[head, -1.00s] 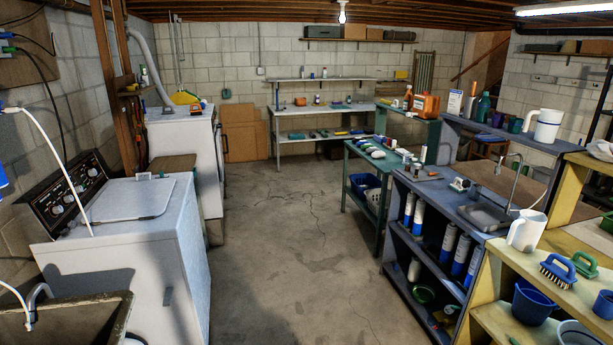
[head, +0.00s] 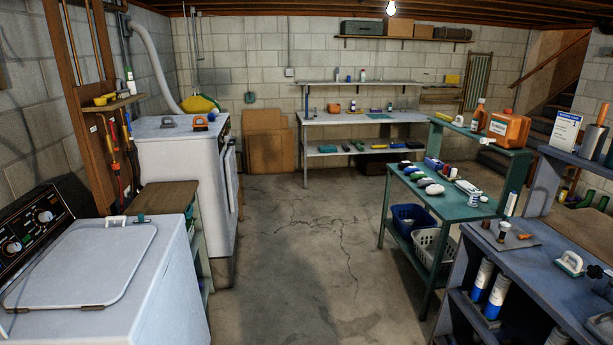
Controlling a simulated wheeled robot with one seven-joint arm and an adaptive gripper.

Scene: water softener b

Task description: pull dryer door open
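The dryer (head: 180,155) is the white machine at the left beyond the washer, with a grey vent hose (head: 152,58) rising behind it. Its front faces right toward the aisle and shows only as a narrow, steeply angled strip. The dryer door (head: 231,180) is on that front; at this angle I cannot tell whether it is fully shut. My gripper is not in view.
The white top-loading washer (head: 100,265) fills the lower left, with a small wooden-topped stand (head: 150,198) between it and the dryer. The concrete floor (head: 300,270) ahead is clear. A green table (head: 455,195) and a blue-grey bench (head: 530,255) line the right side.

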